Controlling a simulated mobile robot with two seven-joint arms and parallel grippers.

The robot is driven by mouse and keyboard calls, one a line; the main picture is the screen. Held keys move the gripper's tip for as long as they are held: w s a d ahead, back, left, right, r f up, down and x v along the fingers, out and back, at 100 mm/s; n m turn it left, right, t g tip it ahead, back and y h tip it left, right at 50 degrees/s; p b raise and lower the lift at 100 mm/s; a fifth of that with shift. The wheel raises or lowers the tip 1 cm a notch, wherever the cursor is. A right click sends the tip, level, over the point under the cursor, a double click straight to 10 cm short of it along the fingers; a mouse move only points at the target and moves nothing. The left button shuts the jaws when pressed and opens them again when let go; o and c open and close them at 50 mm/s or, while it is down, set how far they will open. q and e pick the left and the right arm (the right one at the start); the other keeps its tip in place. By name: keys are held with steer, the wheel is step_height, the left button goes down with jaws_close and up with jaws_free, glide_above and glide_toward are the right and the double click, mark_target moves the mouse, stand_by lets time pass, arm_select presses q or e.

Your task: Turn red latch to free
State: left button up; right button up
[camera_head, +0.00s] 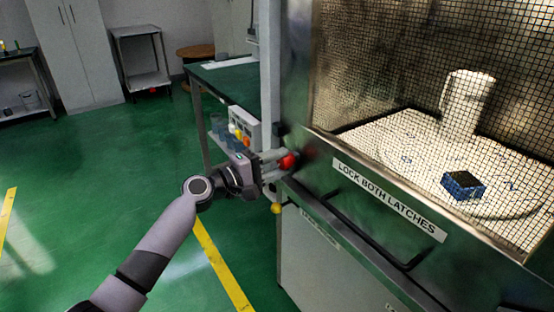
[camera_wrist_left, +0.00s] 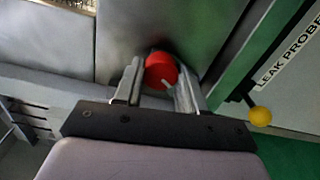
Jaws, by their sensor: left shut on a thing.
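The red latch (camera_head: 287,161) is a round red knob on the left edge of the microwave generator's front, beside the sign "LOCK BOTH LATCHES" (camera_head: 388,198). My left gripper (camera_head: 272,164) is at the latch, its fingers shut on it. In the left wrist view the red latch (camera_wrist_left: 160,70) sits between the two fingertips of the gripper (camera_wrist_left: 158,82), with a small pale mark on its face. My right gripper is in neither view.
The generator door has a mesh window (camera_head: 400,70); a blue block (camera_head: 463,185) and a white cylinder (camera_head: 466,103) are behind it. A black handle (camera_head: 370,236) runs below the sign. Green floor (camera_head: 110,180) is clear at left.

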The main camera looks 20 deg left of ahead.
arm_select(q)
steer(key=shift+f+n, duration=0.1)
steer(key=shift+n, duration=0.2)
stand_by(0.4)
steer(key=o, duration=1.1)
steer(key=shift+s+a, duration=0.1)
steer(key=shift+v, duration=3.55)
